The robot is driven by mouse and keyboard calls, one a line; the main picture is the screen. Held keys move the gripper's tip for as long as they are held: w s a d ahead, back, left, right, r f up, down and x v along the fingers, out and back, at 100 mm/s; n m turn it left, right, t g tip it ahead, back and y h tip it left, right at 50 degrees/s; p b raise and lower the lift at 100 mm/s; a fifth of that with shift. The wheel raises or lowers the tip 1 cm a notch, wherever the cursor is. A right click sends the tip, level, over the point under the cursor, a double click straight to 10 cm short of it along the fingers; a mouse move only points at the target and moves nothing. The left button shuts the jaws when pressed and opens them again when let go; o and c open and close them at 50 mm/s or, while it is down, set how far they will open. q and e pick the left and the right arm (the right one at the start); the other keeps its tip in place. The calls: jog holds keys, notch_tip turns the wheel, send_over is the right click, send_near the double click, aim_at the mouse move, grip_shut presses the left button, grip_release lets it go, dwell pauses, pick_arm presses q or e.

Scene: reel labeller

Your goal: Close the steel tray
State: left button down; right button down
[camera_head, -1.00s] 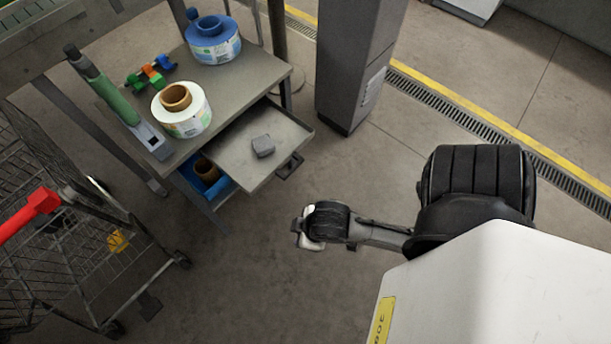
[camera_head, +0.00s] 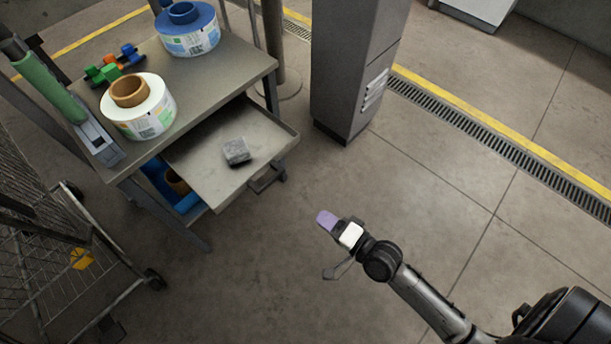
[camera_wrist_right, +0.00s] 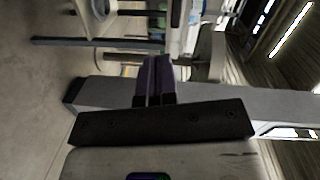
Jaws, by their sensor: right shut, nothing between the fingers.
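The steel tray (camera_head: 206,180) is a shallow drawer pulled out from under the top of a small grey table. A dark handle (camera_head: 267,178) is on its front, and a small grey block (camera_head: 236,151) lies in it. My right gripper (camera_head: 326,219) has purple fingertips and is over the floor, to the right of and below the tray in the head view, apart from the handle. In the right wrist view its purple fingers (camera_wrist_right: 154,80) are together with nothing between them. My left gripper is not in view.
The table top (camera_head: 205,75) carries a white label reel (camera_head: 150,117), a blue reel (camera_head: 187,40), coloured clips and a green-handled tool. A blue bin (camera_head: 185,203) sits below. A wire cart (camera_head: 40,230) stands left, a grey pillar (camera_head: 345,75) behind. The floor between is clear.

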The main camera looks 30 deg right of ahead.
jog(key=r+m+t, duration=0.1)
jog(key=m, duration=0.1)
jog(key=b, duration=0.4)
send_near(279, 175)
jog(key=shift+m+h, duration=0.3)
jog(key=shift+m, duration=0.1)
jog(key=x, duration=0.7)
jog(key=shift+w+a, duration=0.2)
